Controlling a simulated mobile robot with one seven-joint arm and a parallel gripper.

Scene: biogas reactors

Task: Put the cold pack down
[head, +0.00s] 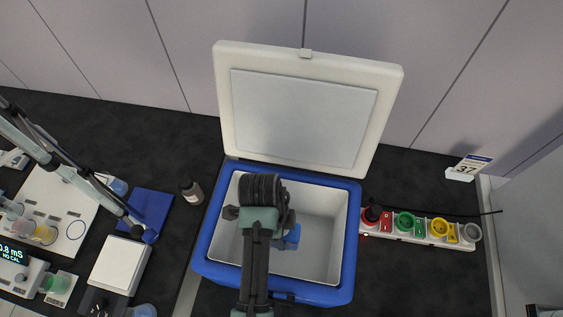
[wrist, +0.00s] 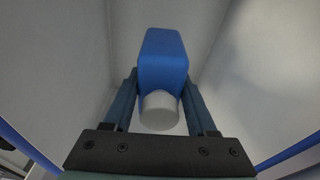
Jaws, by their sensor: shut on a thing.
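The cold pack is a blue block with a round white cap; in the wrist view the cold pack (wrist: 163,60) sits between the two fingers of my gripper (wrist: 162,88). My gripper is shut on it, with the cap end toward the wrist. In the head view, part of the cold pack (head: 291,238) shows beside my arm, inside the open cooler box (head: 343,270). My arm hides the fingertips there. I cannot tell whether the pack touches the box floor.
The box has a blue rim, pale inner walls and a raised white lid (head: 302,115) behind it. A brown bottle (head: 192,192) stands close on the left. A power strip (head: 420,231) with coloured plugs lies on the right. The box's right interior looks empty.

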